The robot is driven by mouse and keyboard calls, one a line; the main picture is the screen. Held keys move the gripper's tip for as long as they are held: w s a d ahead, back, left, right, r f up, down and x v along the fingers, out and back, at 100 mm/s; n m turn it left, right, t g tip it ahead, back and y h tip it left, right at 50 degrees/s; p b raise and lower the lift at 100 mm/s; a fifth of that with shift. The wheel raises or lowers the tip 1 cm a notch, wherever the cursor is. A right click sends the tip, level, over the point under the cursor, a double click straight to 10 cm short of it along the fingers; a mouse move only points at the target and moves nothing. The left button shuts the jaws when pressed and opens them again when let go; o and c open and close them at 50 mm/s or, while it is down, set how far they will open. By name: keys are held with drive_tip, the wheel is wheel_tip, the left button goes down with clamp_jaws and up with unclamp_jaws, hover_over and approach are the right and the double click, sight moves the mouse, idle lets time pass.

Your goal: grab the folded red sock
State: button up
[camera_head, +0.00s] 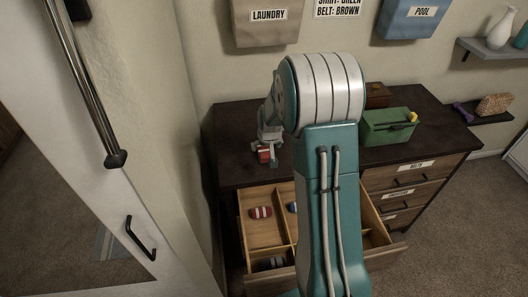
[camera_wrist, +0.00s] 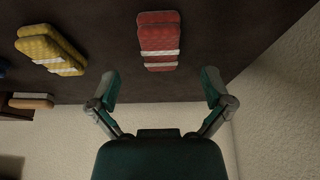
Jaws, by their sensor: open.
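The folded red sock (camera_wrist: 158,38) has pale stripes and lies on the dark dresser top in the wrist view. In the head view a red and white bit of it (camera_head: 264,155) shows at my gripper (camera_head: 268,148), partly hidden by the fingers. In the wrist view my gripper (camera_wrist: 160,80) is open, with its fingers spread wide and nothing between them. The red sock lies just beyond the fingertips, roughly centred between them, apart from both. I cannot tell the height of the fingers above the dresser.
A folded yellow sock (camera_wrist: 50,50) lies left of the red one in the wrist view. Below, an open divided drawer (camera_head: 246,238) holds another red striped item (camera_head: 260,212), a blue one (camera_head: 292,207) and dark ones. A green box (camera_head: 386,128) stands right on the dresser (camera_head: 232,125).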

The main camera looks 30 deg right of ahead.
sight(265, 151)
drive_tip(key=shift+x, duration=3)
drive_tip(key=shift+w+r, duration=0.1)
drive_tip(key=shift+w, duration=0.1)
drive_tip(key=c, duration=1)
